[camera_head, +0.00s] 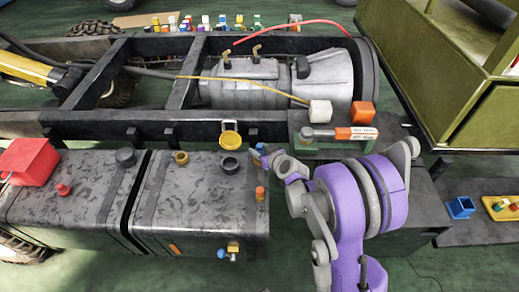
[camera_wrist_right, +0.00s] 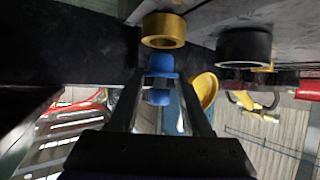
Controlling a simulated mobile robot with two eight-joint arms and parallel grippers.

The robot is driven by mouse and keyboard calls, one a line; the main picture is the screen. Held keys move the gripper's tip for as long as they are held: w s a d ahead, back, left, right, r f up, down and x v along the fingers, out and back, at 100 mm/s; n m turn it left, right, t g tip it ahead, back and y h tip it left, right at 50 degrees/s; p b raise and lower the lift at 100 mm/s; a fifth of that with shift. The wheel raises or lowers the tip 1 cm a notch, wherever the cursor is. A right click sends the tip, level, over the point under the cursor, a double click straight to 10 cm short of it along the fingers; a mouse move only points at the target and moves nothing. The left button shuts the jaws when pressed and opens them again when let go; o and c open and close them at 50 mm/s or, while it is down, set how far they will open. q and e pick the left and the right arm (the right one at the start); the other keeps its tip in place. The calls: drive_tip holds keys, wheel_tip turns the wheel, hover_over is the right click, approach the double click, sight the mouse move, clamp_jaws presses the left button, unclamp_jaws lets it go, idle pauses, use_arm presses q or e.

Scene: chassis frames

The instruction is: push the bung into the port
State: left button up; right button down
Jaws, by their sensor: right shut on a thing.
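My right gripper (camera_head: 268,160) is over the right end of the grey mottled tank top in the head view. In the right wrist view it (camera_wrist_right: 160,85) is shut on a blue bung (camera_wrist_right: 160,64), whose blue parts show between and beyond the fingertips. A bit of blue (camera_head: 257,149) also shows at the gripper in the head view. A gold ring-shaped port (camera_wrist_right: 163,29) appears just beyond the bung in the wrist view; a visible gap separates them. A black ring port (camera_wrist_right: 245,45) is right of it. In the head view the gold ring (camera_head: 181,157) and black ring (camera_head: 229,165) stand on the tank. My left gripper is out of view.
A red box (camera_head: 29,162) and a black cap (camera_head: 125,157) are on the tank's left. A shelf with an orange-and-grey tool (camera_head: 340,133) lies behind my right arm.

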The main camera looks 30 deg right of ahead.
drive_tip(key=shift+f+b, duration=0.8)
drive_tip(key=shift+f, duration=0.55)
drive_tip(key=shift+c, duration=1.4)
unclamp_jaws()
drive_tip(key=p+v, duration=0.2)
drive_tip(key=v, duration=0.9)
